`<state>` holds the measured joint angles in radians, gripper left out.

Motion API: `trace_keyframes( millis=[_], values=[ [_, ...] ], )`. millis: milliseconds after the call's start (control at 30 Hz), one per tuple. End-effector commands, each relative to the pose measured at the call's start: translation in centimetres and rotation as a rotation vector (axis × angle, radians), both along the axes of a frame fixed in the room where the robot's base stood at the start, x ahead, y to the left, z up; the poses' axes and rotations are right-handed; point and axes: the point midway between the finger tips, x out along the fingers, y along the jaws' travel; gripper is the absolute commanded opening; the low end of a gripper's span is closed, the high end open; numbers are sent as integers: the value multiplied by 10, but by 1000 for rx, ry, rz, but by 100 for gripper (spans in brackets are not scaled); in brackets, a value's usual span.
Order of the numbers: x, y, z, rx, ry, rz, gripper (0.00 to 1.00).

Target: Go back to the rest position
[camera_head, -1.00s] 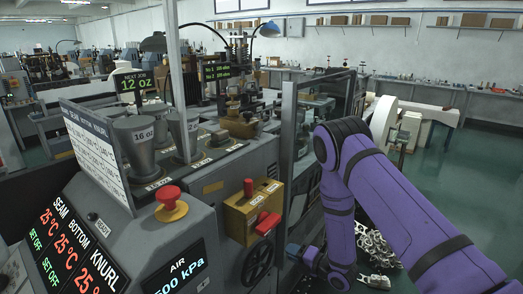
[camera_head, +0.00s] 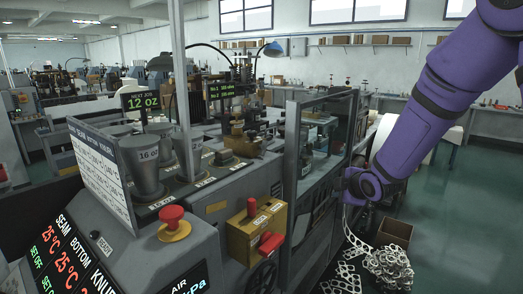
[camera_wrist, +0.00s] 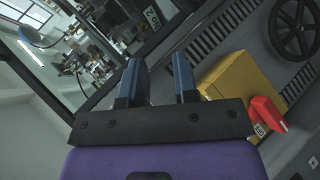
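My gripper (camera_wrist: 157,80) shows in the wrist view with its two dark blue fingers apart and nothing between them. Beyond the fingers, the wrist view shows part of the machine. In the head view my purple arm reaches in from the upper right, and its lower end is beside the machine's glazed guard (camera_head: 318,150). The fingers cannot be made out in the head view.
The grey machine (camera_head: 150,245) fills the left and front, with a red stop button (camera_head: 173,216) and a yellow control box (camera_head: 257,229) with a red lever. Scrap strips (camera_head: 388,265) lie on the floor near a cardboard box (camera_head: 396,232). Green floor (camera_head: 470,215) is clear at right.

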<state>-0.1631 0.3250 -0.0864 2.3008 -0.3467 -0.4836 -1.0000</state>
Motion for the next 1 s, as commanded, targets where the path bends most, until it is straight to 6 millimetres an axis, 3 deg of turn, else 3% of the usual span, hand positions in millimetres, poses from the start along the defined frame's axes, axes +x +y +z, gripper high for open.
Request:
trace_keyframes(
  millis=[33,200,500,800,1000],
  values=[
    [-8,-7,18,26,16,-48,27],
    [-42,-28,60,123,99,-212,27],
    [-121,-58,120,313,236,-503,27],
    [-217,-74,159,511,366,-783,27],
    [-286,-77,173,641,452,-962,27]
  ],
)
